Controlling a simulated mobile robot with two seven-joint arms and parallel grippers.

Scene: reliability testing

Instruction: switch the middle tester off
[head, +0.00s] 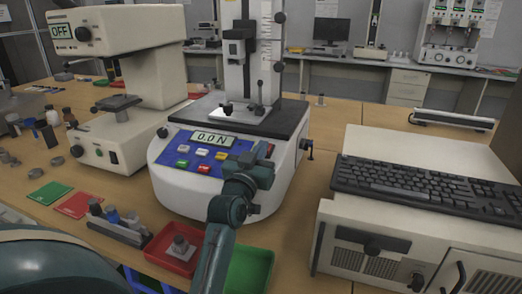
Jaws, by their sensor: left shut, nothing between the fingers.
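The middle tester (165,183) is a white machine with a tall column and a blue front panel (180,150). Its display (212,138) is lit and reads "0.0 N". Red, green, yellow and white buttons sit below the display. My left gripper (262,153) is shut and empty at the right end of the blue panel, close to the tester's front. My wrist hides the panel's lower right part, and I cannot tell whether the fingertips touch it. My right gripper is not in view.
A left tester (130,30) shows "OFF". A beige unit (375,215) with a black keyboard (425,185) stands right. A red tray (172,250) holding a metal part and a green tray (250,272) lie in front. Small parts crowd the table's left.

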